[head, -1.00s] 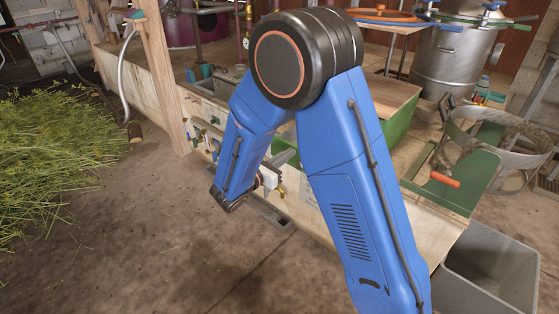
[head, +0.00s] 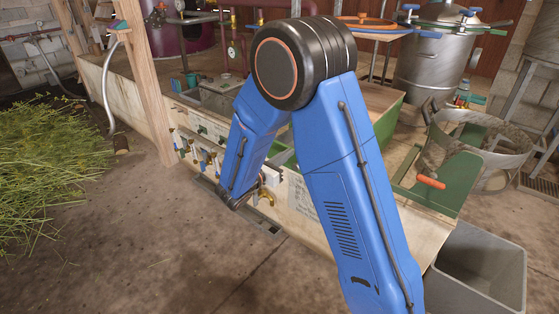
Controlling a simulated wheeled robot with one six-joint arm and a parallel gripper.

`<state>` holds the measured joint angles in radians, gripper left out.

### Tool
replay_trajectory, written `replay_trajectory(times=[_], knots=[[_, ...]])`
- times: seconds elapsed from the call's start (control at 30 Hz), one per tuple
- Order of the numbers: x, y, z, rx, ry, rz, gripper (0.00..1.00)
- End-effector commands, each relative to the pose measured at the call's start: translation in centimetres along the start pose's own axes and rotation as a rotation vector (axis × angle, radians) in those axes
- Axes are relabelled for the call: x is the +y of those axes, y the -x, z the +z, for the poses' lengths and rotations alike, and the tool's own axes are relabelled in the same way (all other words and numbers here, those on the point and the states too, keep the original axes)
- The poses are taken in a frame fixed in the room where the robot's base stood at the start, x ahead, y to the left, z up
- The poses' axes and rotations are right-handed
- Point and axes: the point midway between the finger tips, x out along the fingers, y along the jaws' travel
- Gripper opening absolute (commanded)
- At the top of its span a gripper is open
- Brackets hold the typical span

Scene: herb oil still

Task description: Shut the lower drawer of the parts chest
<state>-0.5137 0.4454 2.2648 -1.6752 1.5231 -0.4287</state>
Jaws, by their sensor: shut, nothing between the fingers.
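My blue arm crosses the middle of the head view and bends down to a dark wrist by the low wooden bench. My gripper (head: 255,189) is small and partly hidden at the wrist, beside a brass tap (head: 268,178) on the bench front. It looks shut and empty. I cannot tell if it touches anything. I cannot make out the parts chest or its lower drawer for certain. A green-sided box with a brown wooden top (head: 386,106) stands behind my arm, partly covered by it.
Several taps line the bench front (head: 130,105) at left. A wooden post (head: 150,95) stands before it. A grey bin (head: 478,270) is at lower right, a steel still (head: 438,65) at back right. Cut herbs (head: 55,165) lie at left. The floor (head: 150,250) in front is clear.

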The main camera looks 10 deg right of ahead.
Motion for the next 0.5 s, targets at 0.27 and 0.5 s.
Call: replay_trajectory(times=[0.27,0.5], knots=[[-0.1,-6.3,0.0,0.0,0.0,-0.005,0.0],[-0.1,-10.0,-0.1,0.001,0.001,-0.003,0.0]])
